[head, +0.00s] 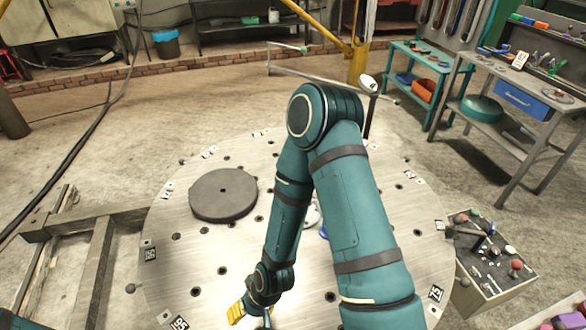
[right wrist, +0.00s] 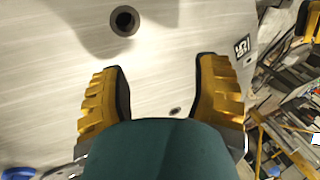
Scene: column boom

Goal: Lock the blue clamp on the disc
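A dark grey disc (head: 223,195) lies flat on the left part of a big round metal table. A small blue part (head: 323,232), perhaps the blue clamp, shows behind my right arm, which hides most of it. A blue part also shows at the lower left edge of the right wrist view (right wrist: 18,173). My right gripper (head: 238,315) is low at the front of the table, away from the disc. In the right wrist view its yellow fingers (right wrist: 158,70) stand apart with bare table between them. A yellow finger-like shape at that view's upper right may be my left gripper.
The round metal table (head: 190,262) has several holes and number labels. A box with knobs (head: 495,260) stands at its right edge, with a workbench (head: 540,80) behind. A thin dark post (head: 371,110) rises at the back rim. The table's left front is clear.

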